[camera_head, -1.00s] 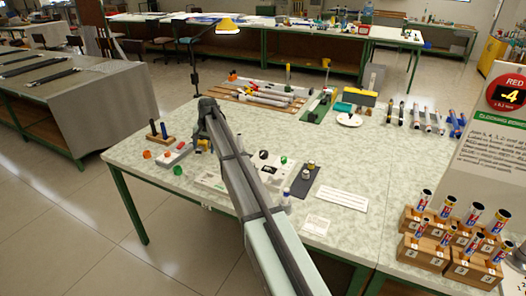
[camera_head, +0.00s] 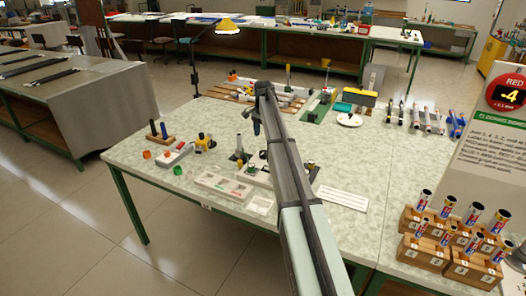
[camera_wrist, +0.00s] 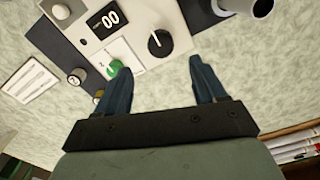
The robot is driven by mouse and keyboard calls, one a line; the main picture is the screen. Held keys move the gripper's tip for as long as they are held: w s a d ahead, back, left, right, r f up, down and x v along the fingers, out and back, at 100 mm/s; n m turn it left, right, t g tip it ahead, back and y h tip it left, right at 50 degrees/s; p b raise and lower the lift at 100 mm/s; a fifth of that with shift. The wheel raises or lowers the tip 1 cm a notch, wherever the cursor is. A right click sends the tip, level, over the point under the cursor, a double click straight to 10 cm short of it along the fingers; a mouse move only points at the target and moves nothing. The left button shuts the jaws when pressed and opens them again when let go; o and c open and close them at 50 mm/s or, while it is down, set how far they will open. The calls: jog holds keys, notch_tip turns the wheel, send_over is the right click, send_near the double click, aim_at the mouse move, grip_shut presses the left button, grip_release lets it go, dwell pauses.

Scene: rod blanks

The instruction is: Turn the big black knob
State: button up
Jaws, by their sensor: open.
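The big black knob (camera_wrist: 159,42), round with a white pointer line, sits on a light panel at the top middle of the wrist view. My gripper (camera_wrist: 160,66) is open and empty. Its two blue fingers point toward the panel, one on each side of the knob's line but short of it, and do not appear to touch it. A green knob (camera_wrist: 116,68) is near the left fingertip. In the head view my gripper (camera_head: 257,128) hangs above the table, and my arm hides part of the panel.
A grey cylinder (camera_wrist: 258,7) stands on a dark base near the panel. Small round knobs on a dark plate (camera_wrist: 75,76) lie to the left in the wrist view. A white card (camera_head: 343,197) lies at the table's front. Battery-like tubes in wooden blocks (camera_head: 470,246) stand at the right.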

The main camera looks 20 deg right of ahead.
aim_at(263, 152)
notch_tip(263, 152, down, 9)
jog(key=shift+r, duration=0.1)
dwell(0.3)
jog(key=c, duration=1.1)
